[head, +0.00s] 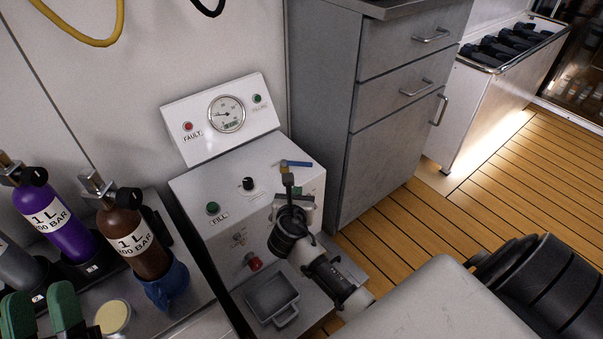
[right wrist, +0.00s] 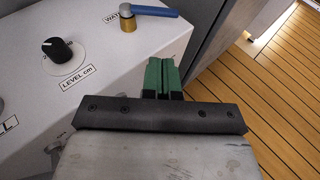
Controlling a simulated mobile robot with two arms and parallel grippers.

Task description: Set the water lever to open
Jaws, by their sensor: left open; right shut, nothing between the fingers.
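The water lever (head: 296,163) has a blue handle on a brass stem, on top of the white fill panel (head: 228,176) near its right edge. In the right wrist view the lever (right wrist: 155,11) points to the right from its brass stem, beside a partly cut-off "WAT" label. My right gripper (head: 288,181) is shut and empty just in front of the lever. In the right wrist view its green fingers (right wrist: 163,76) are together, below and apart from the handle. My left gripper (head: 42,312) is open at the lower left, far from the lever.
A black level knob (head: 248,184) and a green fill button (head: 212,208) are on the panel left of the lever. A gauge (head: 226,113) stands behind. A grey cabinet (head: 385,120) closely flanks the right. Purple (head: 58,222) and brown (head: 135,242) cylinders stand left.

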